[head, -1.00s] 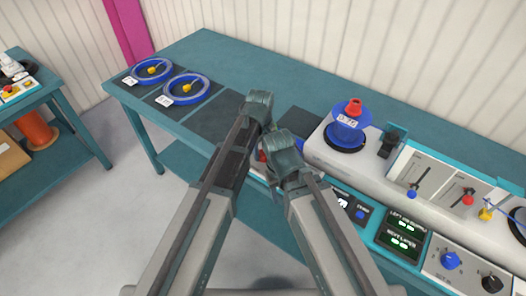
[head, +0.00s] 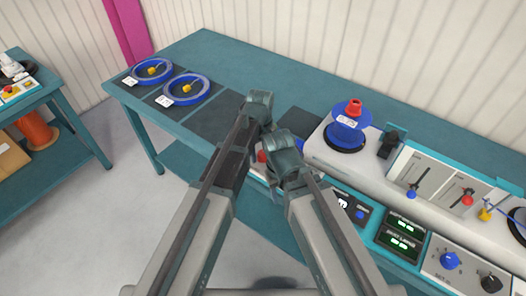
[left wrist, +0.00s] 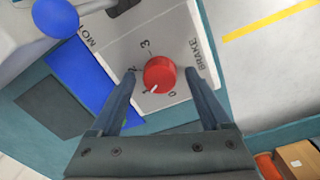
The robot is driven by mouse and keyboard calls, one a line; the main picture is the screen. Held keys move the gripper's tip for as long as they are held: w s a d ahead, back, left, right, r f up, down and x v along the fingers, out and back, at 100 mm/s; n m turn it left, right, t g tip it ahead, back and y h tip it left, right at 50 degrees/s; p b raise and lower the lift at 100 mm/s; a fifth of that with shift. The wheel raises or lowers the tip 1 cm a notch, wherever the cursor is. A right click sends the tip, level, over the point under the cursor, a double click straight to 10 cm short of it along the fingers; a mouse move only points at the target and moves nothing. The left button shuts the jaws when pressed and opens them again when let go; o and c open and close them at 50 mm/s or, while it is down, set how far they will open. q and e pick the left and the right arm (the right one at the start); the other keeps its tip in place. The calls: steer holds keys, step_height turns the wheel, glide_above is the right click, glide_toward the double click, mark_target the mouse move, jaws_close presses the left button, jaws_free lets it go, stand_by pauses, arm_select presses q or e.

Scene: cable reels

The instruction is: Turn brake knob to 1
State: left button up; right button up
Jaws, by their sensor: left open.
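The red brake knob (left wrist: 160,74) sits on a pale panel (left wrist: 115,35) marked BRAKE, with a number scale around it. My left gripper (left wrist: 160,76) is open, with one finger on each side of the knob and gaps visible between. In the head view the knob area is mostly hidden behind my arm links.
A blue ball-shaped handle (left wrist: 55,16) is near the knob panel. On the bench (head: 255,62) stand a blue reel (head: 347,132) with a red top and two flat blue rings (head: 187,89). Levers and a blue knob (head: 450,260) lie to the right.

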mark_target(261, 154)
arm_select(q)
step_height(261, 154, up, 14)
steer(key=p, duration=1.3)
steer(key=shift+s+a+f, duration=0.15)
steer(key=shift+a+f, duration=0.05)
steer(key=s+a+m, duration=0.3)
steer(key=s+a, duration=0.2)
steer(key=a, duration=0.3)
steer(key=s+a+m, duration=0.4)
steer(key=s+a, duration=0.2)
steer(key=a, duration=0.3)
steer(key=s+d+m+y, duration=0.1)
steer(key=s+d+m, duration=0.2)
steer(key=d, duration=0.8)
steer(key=shift+s+d+y, duration=0.15)
steer(key=shift+s+y, duration=0.15)
steer(key=shift+s, duration=0.9)
steer(key=shift+f, duration=0.1)
steer(key=shift+c, duration=0.3)
